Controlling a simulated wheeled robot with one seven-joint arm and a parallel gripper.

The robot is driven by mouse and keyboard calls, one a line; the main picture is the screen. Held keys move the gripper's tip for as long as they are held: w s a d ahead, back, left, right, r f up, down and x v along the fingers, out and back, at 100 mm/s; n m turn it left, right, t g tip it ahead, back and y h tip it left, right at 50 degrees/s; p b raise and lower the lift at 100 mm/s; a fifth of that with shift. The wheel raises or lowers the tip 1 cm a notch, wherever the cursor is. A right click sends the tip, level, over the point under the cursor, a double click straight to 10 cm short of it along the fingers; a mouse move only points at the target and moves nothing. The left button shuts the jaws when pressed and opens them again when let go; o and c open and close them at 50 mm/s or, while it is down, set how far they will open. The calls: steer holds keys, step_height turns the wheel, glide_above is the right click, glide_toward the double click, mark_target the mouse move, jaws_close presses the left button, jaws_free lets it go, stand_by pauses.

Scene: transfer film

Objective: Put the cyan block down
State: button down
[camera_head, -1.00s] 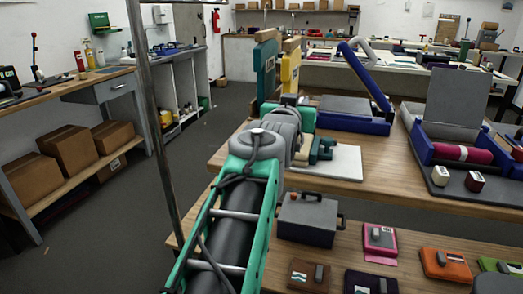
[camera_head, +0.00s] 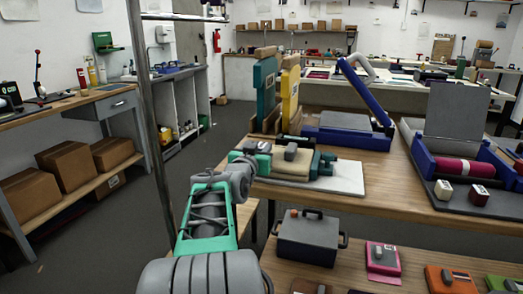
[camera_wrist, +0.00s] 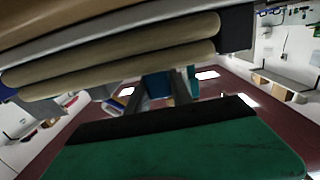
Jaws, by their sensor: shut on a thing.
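The cyan block (camera_wrist: 157,86) shows as a dark teal face between the dark fingers of my gripper (camera_wrist: 163,98) in the wrist view. My gripper is shut on it. In the head view my arm reaches forward to the pale board (camera_head: 345,182) at the near left of the middle table. Teal parts (camera_head: 322,164) show over this board at the arm's far end. I cannot tell there which part is block and which is finger, or whether the block touches the board.
Beige layered pads (camera_wrist: 120,55) lie close across the top of the wrist view. Teal and yellow upright frames (camera_head: 265,92) stand behind the board. A blue press (camera_head: 345,130) is behind to the right. A grey case (camera_head: 308,238) stands on the nearer, lower table.

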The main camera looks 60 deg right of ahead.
steer(key=shift+r, duration=0.1)
steer(key=shift+f, duration=0.2)
steer(key=c, duration=1.1)
jaws_free()
steer(key=shift+c, duration=0.2)
